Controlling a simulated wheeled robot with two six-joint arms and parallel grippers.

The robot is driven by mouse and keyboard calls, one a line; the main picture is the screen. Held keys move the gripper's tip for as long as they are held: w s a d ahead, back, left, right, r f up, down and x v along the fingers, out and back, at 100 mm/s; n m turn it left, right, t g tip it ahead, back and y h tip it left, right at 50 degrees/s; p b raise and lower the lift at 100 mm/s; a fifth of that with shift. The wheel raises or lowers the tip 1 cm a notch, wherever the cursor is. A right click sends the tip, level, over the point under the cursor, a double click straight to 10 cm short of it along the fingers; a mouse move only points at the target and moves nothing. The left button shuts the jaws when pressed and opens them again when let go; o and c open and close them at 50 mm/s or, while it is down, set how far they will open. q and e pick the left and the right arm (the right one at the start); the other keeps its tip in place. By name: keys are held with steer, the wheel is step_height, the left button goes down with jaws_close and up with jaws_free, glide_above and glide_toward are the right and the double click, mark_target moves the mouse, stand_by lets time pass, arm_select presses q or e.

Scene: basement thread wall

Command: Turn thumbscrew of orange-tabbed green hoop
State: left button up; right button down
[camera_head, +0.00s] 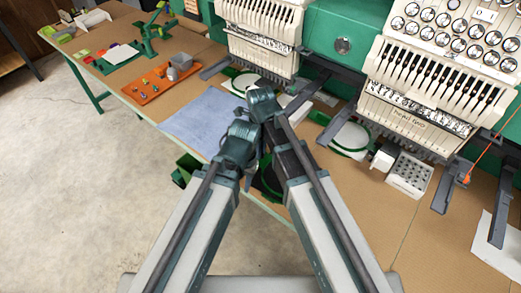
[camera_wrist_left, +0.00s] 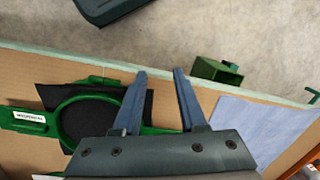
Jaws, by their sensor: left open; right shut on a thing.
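In the left wrist view a green hoop (camera_wrist_left: 57,122) surrounds dark fabric near the table edge. A green bracket with a white label (camera_wrist_left: 30,116) extends from its left side. I cannot make out an orange tab. My left gripper (camera_wrist_left: 159,72) is open and empty above the hoop's right side, fingers apart, with a green part of the hoop showing between and below them. The thumbscrew is not clearly visible. In the head view my arms cover most of the hoop; dark fabric (camera_head: 269,180) shows between them. My right gripper is shut on the hoop, its contact largely hidden by my arms.
A blue cloth (camera_head: 205,122) lies left of my arms. Embroidery machine heads (camera_head: 420,100) stand behind, with white-filled hoops (camera_head: 350,138) below. A white perforated block (camera_head: 409,176) is at right. An orange tray (camera_head: 158,83) sits farther left. A green bin (camera_head: 187,167) is beside the table edge.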

stand_by(0.4)
steer(key=c, duration=0.9)
jaws_free()
steer(key=shift+r, duration=0.15)
step_height(320, 180, up, 14)
steer(key=p, duration=1.4)
steer(key=shift+f, duration=0.2)
